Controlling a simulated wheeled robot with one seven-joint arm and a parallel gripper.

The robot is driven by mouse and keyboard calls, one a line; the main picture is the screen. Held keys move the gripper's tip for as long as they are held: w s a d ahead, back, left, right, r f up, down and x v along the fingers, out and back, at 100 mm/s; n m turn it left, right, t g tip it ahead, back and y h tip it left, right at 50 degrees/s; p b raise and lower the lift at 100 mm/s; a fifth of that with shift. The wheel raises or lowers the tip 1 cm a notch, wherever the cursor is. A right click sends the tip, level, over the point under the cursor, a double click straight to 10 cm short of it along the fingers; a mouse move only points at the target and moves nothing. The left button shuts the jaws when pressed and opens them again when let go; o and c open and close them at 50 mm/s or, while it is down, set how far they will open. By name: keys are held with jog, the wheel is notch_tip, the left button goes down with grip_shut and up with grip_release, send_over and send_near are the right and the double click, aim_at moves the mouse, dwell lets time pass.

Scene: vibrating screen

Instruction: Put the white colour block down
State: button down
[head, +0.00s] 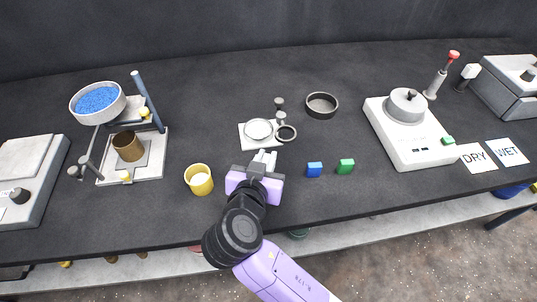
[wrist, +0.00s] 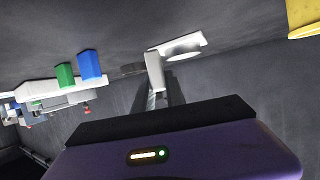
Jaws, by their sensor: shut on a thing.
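My gripper (head: 265,160) is over the middle of the dark bench and shut on the white colour block (wrist: 154,72). In the wrist view the block is a pale upright shape at the fingertips. In the head view the block and fingertips are small and hard to tell apart. Whether the block touches the bench cannot be told. The blue block (head: 314,169) and the green block (head: 346,166) stand on the bench to the right of my gripper, and both also show at the left of the wrist view.
A yellow cup (head: 199,180) stands left of my gripper. A white plate with a round dish (head: 243,141) lies just behind it, with a dark ring (head: 322,105) beyond. A white machine (head: 421,148) and DRY (head: 478,158) and WET (head: 507,152) cards are at right. Bare bench lies in front of the blocks.

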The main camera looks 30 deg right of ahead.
jog(key=shift+w+d, duration=0.75)
jog(key=shift+w, duration=0.15)
jog(key=shift+w+d, duration=0.1)
jog(key=shift+f+p, duration=0.4)
jog(key=shift+f, duration=1.35)
jog(key=shift+f, duration=0.15)
jog(key=c, duration=1.4)
grip_release()
jog(key=shift+r, duration=0.2)
jog(key=b+v, duration=0.1)
jog(key=v, duration=1.1)
jog(key=shift+f, duration=0.1)
